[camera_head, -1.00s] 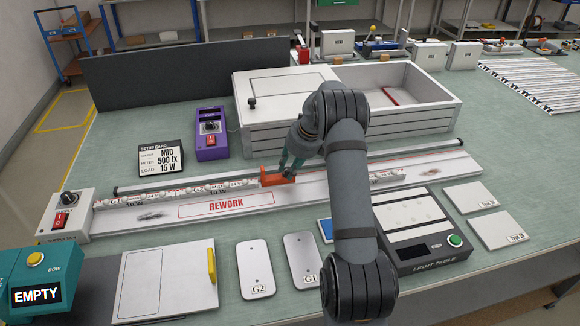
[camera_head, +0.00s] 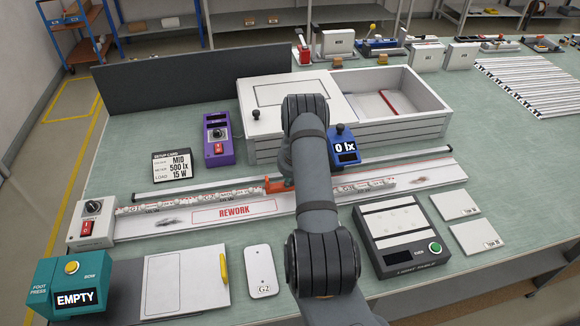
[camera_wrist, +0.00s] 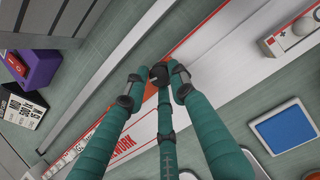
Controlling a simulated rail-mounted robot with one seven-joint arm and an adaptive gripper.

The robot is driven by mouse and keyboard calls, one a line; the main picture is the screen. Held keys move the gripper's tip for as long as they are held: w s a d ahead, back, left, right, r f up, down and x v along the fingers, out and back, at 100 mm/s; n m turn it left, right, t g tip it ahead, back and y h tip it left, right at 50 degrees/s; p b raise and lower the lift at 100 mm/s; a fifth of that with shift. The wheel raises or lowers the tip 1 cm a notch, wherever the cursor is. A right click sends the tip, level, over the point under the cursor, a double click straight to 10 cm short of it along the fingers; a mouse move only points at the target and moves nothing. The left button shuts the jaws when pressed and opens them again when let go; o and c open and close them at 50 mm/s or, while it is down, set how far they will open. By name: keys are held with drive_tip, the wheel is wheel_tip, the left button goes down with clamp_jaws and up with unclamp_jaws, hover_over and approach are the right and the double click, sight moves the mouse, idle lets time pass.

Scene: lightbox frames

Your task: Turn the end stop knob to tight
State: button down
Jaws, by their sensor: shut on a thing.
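The orange-red end stop (camera_head: 278,185) sits on the long white rail fixture, partly hidden behind my arm in the head view. In the wrist view its orange body (camera_wrist: 150,104) shows between my fingers. Its small black knob (camera_wrist: 159,72) stands among the fingertips. My gripper (camera_wrist: 158,88) has three teal fingers closed in around the knob. Any marking on the knob for tight or loose is not readable.
Light strips lie along the fixture (camera_head: 135,229) on both sides of the end stop. A white tray box (camera_head: 300,146) and a blue meter (camera_head: 343,148) reading 0 lx stand behind it. A purple box (camera_head: 218,140) is at back left. The light table (camera_head: 400,262) is at front right.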

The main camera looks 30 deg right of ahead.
drive_tip(key=shift+w+d+r+m+p, duration=0.15)
drive_tip(key=shift+w+r+m+p, duration=0.3)
drive_tip(key=shift+p, duration=1.2)
drive_tip(key=shift+s+f, duration=0.1)
drive_tip(key=shift+f, duration=0.05)
drive_tip(key=c, duration=1.8)
unclamp_jaws()
drive_tip(key=shift+o, duration=1.4)
drive_tip(key=shift+s+f, duration=0.2)
drive_tip(key=v, duration=1.2)
drive_tip(key=shift+a, duration=0.25)
